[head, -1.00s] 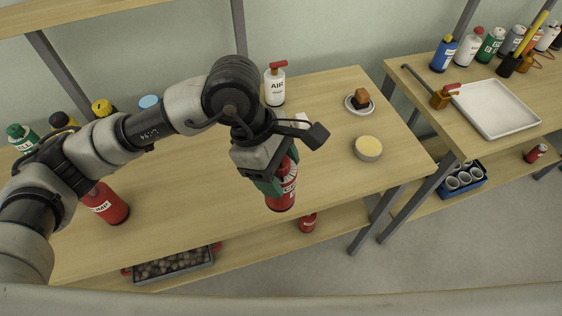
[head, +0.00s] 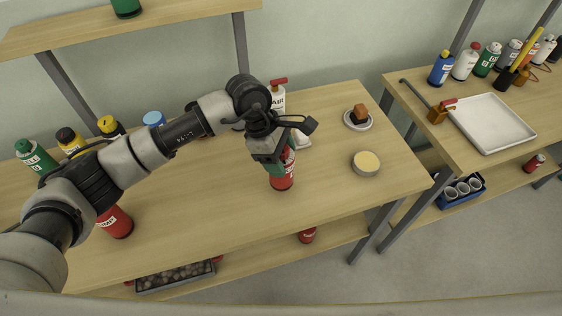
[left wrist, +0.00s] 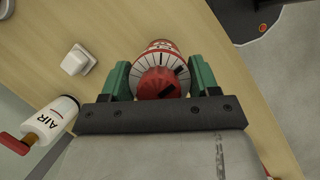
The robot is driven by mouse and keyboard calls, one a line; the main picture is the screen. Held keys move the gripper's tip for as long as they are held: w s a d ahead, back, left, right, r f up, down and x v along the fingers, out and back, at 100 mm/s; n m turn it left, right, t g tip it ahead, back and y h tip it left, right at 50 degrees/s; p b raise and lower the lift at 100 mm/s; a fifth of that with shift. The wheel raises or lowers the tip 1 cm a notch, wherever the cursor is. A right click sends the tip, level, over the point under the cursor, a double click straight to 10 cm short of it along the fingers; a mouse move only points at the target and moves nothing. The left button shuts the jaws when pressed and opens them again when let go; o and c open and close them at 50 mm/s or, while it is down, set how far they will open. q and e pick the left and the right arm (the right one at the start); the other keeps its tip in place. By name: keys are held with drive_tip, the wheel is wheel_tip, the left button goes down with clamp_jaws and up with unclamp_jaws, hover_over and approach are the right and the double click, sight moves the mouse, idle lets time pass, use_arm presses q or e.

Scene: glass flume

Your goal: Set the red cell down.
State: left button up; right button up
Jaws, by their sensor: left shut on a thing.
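The red cell (head: 283,181) is a red cylinder with a white marked band, seen under my left gripper over the front part of the middle table (head: 215,200). My left gripper (head: 281,165) has green fingers and is shut around the cell. In the left wrist view the cell (left wrist: 160,66) sits between the two green fingers, its red top facing the camera. It looks close to upright. I cannot tell whether its base touches the table. My right gripper is not in view.
A white AIR bottle (head: 278,92) stands behind the gripper. A round pale-topped tin (head: 366,163) and an orange-brown block on a dish (head: 359,116) are to the right. A red bottle (head: 116,222) stands at left. Table between is clear.

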use_arm(q)
wheel_tip(320, 180, down, 3)
drive_tip(key=shift+f+p, duration=0.15)
drive_tip(key=shift+p, duration=0.4)
drive_tip(key=shift+f, duration=0.1)
drive_tip(key=shift+f+b, duration=0.1)
drive_tip(key=shift+b, duration=0.25)
drive_tip(key=o, duration=1)
